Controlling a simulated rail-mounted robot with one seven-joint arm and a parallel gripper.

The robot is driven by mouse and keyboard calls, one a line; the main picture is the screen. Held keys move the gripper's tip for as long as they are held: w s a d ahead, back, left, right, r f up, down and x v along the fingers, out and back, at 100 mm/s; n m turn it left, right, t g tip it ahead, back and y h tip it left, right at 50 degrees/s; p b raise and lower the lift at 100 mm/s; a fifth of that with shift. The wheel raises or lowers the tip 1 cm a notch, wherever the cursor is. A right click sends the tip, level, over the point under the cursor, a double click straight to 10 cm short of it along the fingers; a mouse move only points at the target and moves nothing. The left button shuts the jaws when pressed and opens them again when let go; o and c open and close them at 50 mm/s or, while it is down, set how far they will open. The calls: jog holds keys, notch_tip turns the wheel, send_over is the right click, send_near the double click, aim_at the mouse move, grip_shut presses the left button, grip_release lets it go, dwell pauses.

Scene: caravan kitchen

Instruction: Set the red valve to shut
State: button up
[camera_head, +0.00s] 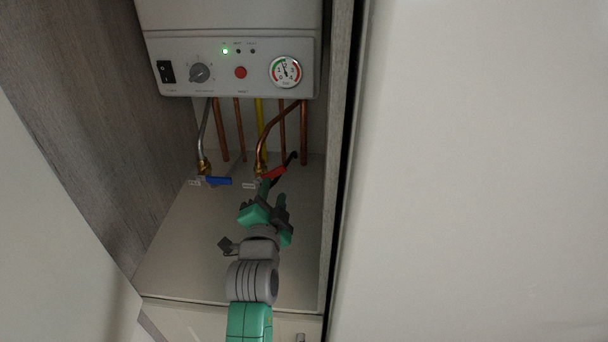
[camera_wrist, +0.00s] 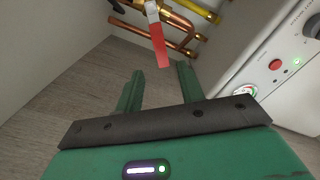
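The red valve's flat lever (camera_head: 272,174) sits at the foot of a bent copper pipe under the boiler. In the wrist view the red lever (camera_wrist: 158,45) extends from the fitting toward my gripper. My gripper (camera_head: 273,193) is just in front of the lever. In the wrist view its two green fingers (camera_wrist: 160,73) are apart, with the lever's free end near the gap between their tips. I cannot tell whether a finger touches it. The label by the valve is too small to read.
A blue-handled valve (camera_head: 218,181) stands to the left on a grey pipe. The boiler panel (camera_head: 222,68) with knob, red button and gauge hangs above. Copper and yellow pipes (camera_head: 259,120) run behind. Cabinet walls (camera_head: 336,170) close in on both sides.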

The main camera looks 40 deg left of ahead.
aim_at(276, 173)
jog(key=x, duration=0.7)
jog(key=shift+w+a, duration=0.2)
jog(key=shift+a, duration=0.15)
grip_shut()
